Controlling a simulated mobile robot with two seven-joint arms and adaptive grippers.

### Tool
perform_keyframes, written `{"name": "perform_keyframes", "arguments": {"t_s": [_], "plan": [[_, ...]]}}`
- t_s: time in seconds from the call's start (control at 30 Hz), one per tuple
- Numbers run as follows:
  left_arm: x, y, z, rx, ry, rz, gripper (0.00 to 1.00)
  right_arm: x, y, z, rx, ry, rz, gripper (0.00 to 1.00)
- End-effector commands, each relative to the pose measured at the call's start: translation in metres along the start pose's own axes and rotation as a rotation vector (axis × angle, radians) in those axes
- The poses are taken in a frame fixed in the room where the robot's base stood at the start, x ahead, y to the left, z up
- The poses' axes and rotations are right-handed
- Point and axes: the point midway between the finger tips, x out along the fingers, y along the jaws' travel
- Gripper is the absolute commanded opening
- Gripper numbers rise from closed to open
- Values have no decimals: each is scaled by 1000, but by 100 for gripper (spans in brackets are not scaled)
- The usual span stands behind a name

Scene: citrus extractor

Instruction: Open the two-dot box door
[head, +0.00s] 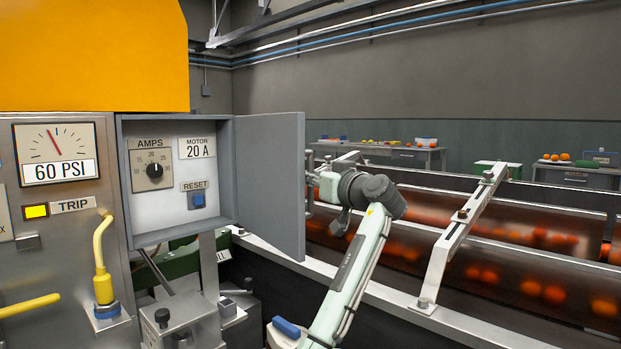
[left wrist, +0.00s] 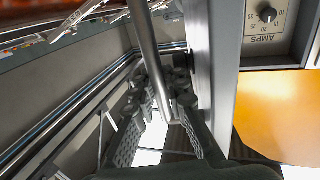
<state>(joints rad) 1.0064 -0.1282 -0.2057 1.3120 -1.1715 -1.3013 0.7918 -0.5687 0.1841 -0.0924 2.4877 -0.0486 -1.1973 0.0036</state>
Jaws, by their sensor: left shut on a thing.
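The grey box door (head: 270,180) stands wide open, swung out to the right of its box (head: 178,228). Inside the box are an AMPS dial (head: 154,171), a MOTOR 20 A label and a blue RESET button (head: 198,200). My left gripper (head: 322,184) is at the far side of the door, by its free edge, partly hidden by it. In the left wrist view, the left gripper (left wrist: 168,95) is shut on a metal bar handle (left wrist: 145,40) beside the door panel (left wrist: 212,70). My right gripper is not in view.
A conveyor with oranges (head: 480,273) and a metal bracket (head: 458,238) lie to the right. Tables with fruit stand at the back.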

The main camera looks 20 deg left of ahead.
Motion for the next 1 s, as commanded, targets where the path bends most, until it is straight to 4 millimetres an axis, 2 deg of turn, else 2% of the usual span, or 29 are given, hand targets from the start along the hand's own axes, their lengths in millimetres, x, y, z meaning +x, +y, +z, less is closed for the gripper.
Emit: {"name": "perform_keyframes", "arguments": {"t_s": [0.13,0.17,0.3,0.57,0.67,0.77,1.0], "plan": [[0,0,1,0,-4,0,0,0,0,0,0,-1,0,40],[0,0,1,0,-4,0,16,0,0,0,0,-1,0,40],[0,0,1,0,-3,0,30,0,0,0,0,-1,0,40],[0,0,0,0,-2,0,30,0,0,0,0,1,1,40],[-6,0,1,0,-2,1,30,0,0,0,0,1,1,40],[-20,0,1,-1,-2,2,30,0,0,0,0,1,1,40],[-71,0,1,-2,-4,3,30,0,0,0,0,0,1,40]]}}
